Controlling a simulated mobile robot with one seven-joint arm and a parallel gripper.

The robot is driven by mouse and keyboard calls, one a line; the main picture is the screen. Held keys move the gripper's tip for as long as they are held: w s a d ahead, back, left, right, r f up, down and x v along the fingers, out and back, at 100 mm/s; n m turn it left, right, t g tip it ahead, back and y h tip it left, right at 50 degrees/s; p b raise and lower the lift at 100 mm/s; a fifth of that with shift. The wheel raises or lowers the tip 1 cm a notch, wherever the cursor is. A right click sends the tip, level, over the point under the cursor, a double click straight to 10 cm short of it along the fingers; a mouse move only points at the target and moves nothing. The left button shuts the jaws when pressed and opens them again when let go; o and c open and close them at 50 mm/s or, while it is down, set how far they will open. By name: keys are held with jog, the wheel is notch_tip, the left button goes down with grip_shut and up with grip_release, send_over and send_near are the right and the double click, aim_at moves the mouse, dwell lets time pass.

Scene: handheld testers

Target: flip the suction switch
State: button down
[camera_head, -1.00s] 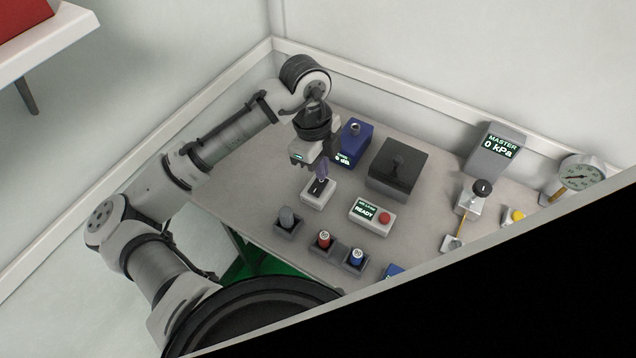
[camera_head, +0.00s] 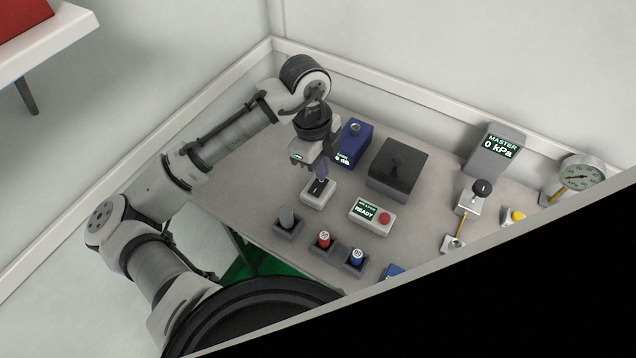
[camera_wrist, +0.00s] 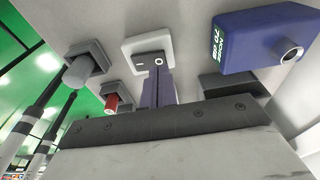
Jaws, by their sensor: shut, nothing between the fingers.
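The suction switch is a white-framed box with a dark rocker (camera_head: 317,188) on the table below my gripper. In the wrist view the rocker (camera_wrist: 146,62) shows a bar mark at the left and a round mark at the right. My gripper (camera_head: 322,176) has purple fingers pressed together with nothing between them. The fingertips (camera_wrist: 156,76) are right at the rocker's edge, nearer the round mark. I cannot tell whether they touch it, or which way the rocker is tilted.
A blue noise meter (camera_head: 355,142) stands close behind my gripper, reading 70 dB in the wrist view. A dark box (camera_head: 399,168) and a READY unit with a red button (camera_head: 372,216) stand to the right. Grey, red and blue cylinders in holders stand in front. A MASTER display (camera_head: 497,150) reads 0 kPa.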

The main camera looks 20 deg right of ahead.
jog(key=shift+f+b, duration=0.65)
jog(key=shift+f, duration=0.25)
dwell(0.7)
jog(key=shift+r, duration=0.1)
notch_tip(320, 180, up, 7)
jog(key=p, duration=0.6)
dwell(0.6)
